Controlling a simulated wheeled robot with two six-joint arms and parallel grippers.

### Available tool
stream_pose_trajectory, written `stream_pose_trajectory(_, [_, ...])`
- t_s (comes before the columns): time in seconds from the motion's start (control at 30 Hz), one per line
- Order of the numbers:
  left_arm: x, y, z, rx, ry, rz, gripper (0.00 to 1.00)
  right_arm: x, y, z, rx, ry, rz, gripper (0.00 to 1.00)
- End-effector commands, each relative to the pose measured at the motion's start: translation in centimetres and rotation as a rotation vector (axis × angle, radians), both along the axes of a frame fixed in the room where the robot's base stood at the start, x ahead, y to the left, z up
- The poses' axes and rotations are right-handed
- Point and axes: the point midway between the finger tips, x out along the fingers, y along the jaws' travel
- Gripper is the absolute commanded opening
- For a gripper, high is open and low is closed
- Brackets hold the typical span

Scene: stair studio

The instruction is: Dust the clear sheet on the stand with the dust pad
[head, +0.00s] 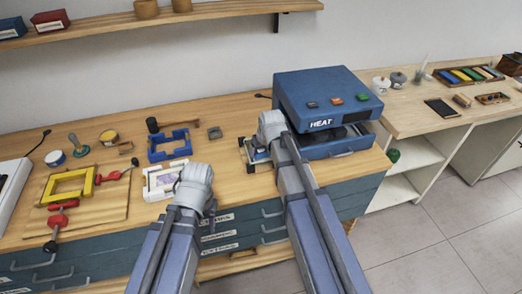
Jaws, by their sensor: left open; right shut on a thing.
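A small low stand (244,155) with dark edges is on the wooden bench, just left of the blue heat press. A pale, bluish sheet (258,155) shows on it, partly covered by my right arm. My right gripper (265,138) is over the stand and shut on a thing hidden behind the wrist. This is most likely the dust pad, which I cannot make out anywhere else. Whether it touches the sheet cannot be told. My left gripper (197,183) is open and appears empty, near the bench's front edge, just right of a white frame; its fingertips are mostly hidden.
The blue heat press (325,95) stands close right of the stand. The white frame (162,182), a blue frame (168,145), a mallet (160,124), a grey block (215,132) and a yellow frame (70,186) lie to the left. A shelf (150,22) hangs above.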

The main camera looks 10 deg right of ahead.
Motion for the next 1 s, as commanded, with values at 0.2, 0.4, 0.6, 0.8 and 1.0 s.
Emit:
stream_pose_trajectory(0.2, [0.0, 0.0, 0.7, 0.0, 0.0, 0.0, 0.5, 0.0, 0.0, 0.7, 0.0, -0.001, 0.0, 0.35])
stream_pose_trajectory(0.4, [0.0, 0.0, 2.6, 0.0, 0.0, 0.0, 0.5, 0.0, 0.0, 2.6, 0.0, -0.001, 0.0, 0.35])
stream_pose_trajectory(0.6, [0.0, 0.0, 4.5, 0.0, 0.0, 0.0, 0.5, 0.0, 0.0, 4.5, 0.0, -0.001, 0.0, 0.35])
stream_pose_trajectory(0.8, [0.0, 0.0, 6.1, 0.0, 0.0, 0.0, 0.5, 0.0, 0.0, 6.1, 0.0, -0.001, 0.0, 0.35])
stream_pose_trajectory(1.0, [0.0, 0.0, 6.0, 0.0, 0.0, 0.0, 0.5, 0.0, 0.0, 6.0, 0.0, -0.001, 0.0, 0.35])
